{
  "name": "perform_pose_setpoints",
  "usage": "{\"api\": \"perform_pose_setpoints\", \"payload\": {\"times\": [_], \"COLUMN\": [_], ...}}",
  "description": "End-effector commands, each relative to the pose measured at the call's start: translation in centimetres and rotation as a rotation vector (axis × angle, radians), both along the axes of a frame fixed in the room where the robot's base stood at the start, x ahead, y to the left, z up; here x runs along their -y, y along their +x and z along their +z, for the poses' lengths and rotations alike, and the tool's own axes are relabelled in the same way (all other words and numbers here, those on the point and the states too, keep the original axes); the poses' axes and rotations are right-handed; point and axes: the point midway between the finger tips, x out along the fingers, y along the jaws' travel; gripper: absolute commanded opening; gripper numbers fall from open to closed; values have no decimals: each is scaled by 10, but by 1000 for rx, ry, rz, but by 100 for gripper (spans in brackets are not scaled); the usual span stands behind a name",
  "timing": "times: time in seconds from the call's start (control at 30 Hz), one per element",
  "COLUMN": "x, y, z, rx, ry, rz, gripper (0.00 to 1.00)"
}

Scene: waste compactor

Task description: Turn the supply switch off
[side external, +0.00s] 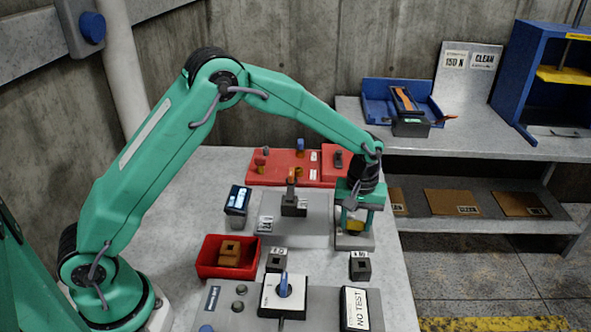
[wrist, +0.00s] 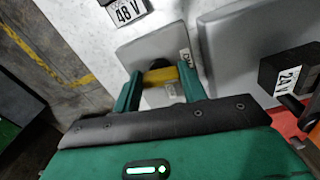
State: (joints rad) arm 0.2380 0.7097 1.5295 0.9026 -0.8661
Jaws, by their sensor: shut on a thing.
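A rotary switch with a blue handle (side external: 284,285) stands on a white and black plate at the front of the bench; it looks like the supply switch, but its labels are too small to read. My gripper (side external: 356,223) is away from it, further back and to the right. It points down and is shut on a yellow piece (side external: 355,227) at a small grey base (side external: 354,242). In the wrist view the yellow piece (wrist: 161,75) lies between my two green fingers (wrist: 160,82), over the grey base (wrist: 150,50). The switch is not visible in the wrist view.
A 48 V block (wrist: 126,10) and a 24 V block (wrist: 289,77) flank the grey base. A red tray (side external: 212,268) holding a brown block, a dark-screened device (side external: 237,200) and a NO TEST sign (side external: 356,308) stand around. A red panel (side external: 283,166) is behind.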

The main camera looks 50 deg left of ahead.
Motion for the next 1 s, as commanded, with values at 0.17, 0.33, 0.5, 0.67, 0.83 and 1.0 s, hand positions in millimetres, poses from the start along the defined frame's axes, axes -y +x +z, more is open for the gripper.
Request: {"api": "perform_pose_setpoints", "payload": {"times": [0.17, 0.33, 0.5, 0.67, 0.83, 1.0], "x": [-1, -1, -2, -3, -4, -4], "y": [0, -1, -1, -1, -1, -1], "z": [1, 1, 1, 1, 1, 2], "rx": [0, 0, 0, 1, 1, 1], "ry": [0, 0, 0, 0, 0, 0], "rz": [-137, -294, -455, -607, -768, -929], "gripper": [19, 19, 19, 19, 19, 19]}}
